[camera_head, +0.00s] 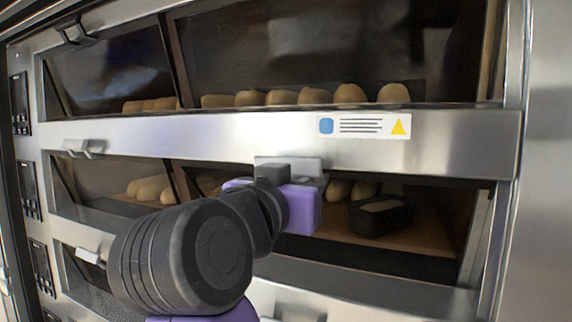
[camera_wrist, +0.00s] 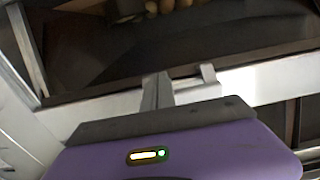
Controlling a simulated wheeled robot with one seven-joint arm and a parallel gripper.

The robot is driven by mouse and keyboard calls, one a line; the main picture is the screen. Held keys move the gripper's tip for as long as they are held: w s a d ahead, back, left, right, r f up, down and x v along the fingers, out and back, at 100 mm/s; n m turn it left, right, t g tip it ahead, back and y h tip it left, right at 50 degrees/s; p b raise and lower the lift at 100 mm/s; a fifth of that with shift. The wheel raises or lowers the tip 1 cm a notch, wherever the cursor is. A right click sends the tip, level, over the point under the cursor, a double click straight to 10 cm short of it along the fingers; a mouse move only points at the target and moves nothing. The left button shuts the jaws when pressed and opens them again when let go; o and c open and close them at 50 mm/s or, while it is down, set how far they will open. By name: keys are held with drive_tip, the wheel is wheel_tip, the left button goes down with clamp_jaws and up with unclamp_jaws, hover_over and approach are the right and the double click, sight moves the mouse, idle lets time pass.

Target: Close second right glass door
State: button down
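The second right glass door (camera_head: 370,256) belongs to the middle deck of the oven. Its opening shows several loaves and a dark tin inside, and the pane's exact angle is hard to tell. My purple gripper (camera_head: 304,198) is at the top middle of this opening, right at a grey handle block (camera_head: 288,165) on the steel front. My own arm hides the left part of the opening. In the wrist view, the gripper (camera_wrist: 180,86) faces the steel rail (camera_wrist: 260,84), with small grey pieces in front of it. I cannot tell whether its fingers grip the handle.
The upper right compartment (camera_head: 330,50) holds a row of loaves. The left middle door handle (camera_head: 85,148) and upper left handle (camera_head: 75,32) project from the front. A label (camera_head: 364,125) is on the rail. A steel side panel (camera_head: 545,200) borders the right; control panels line the left.

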drive_tip(key=s+a+f+b, duration=0.2)
drive_tip(key=s, duration=0.6)
drive_tip(key=shift+s+a+f, duration=0.35)
drive_tip(key=shift+a, duration=0.05)
idle(0.8)
